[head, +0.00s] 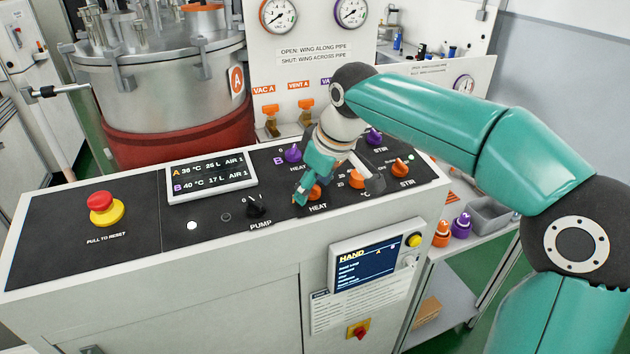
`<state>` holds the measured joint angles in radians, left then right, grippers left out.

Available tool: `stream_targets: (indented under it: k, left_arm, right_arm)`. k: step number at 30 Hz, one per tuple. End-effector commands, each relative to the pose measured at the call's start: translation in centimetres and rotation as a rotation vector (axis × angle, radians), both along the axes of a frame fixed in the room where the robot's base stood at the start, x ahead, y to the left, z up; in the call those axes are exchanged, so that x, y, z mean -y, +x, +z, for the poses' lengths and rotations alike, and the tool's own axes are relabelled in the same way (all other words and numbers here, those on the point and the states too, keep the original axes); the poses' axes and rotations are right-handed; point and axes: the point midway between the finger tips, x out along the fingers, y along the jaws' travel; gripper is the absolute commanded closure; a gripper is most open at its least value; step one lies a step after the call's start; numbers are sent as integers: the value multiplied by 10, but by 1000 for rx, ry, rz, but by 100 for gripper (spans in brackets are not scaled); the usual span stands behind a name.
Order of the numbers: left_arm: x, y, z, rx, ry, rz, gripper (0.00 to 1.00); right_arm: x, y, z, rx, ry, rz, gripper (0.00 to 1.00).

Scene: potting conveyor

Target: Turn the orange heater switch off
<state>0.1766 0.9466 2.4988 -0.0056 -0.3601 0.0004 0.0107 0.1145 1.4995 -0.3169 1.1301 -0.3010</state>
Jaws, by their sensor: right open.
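The orange heater switch (315,192) is a small orange knob on the sloping black panel, above the word HEAT. My right gripper (332,190) is open and reaches down over the panel from the right. Its teal finger is close by the left side of the orange heater switch and hides part of it; I cannot tell whether they touch. The way the knob points is hard to read. A purple heater knob (293,154) sits behind, in the upper row. My left gripper is out of view.
Close by are a black pump knob (257,206), an orange dial (357,179), an orange stir knob (398,167) and a purple stir knob (374,137). A display (210,177) and red emergency button (102,203) lie left. A steel vessel (165,75) stands behind.

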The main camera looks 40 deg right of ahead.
Motion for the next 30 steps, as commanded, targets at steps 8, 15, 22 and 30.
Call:
stream_targets:
  k: [8,15,22,30]
  left_arm:
    - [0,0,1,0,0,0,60]
    - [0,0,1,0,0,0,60]
    - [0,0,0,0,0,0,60]
    - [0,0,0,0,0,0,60]
  right_arm:
    - [0,-8,22,4,0,1,39]
    - [2,-26,66,5,0,1,39]
    - [3,-40,100,3,0,1,39]
    - [4,-46,110,-1,-1,1,39]
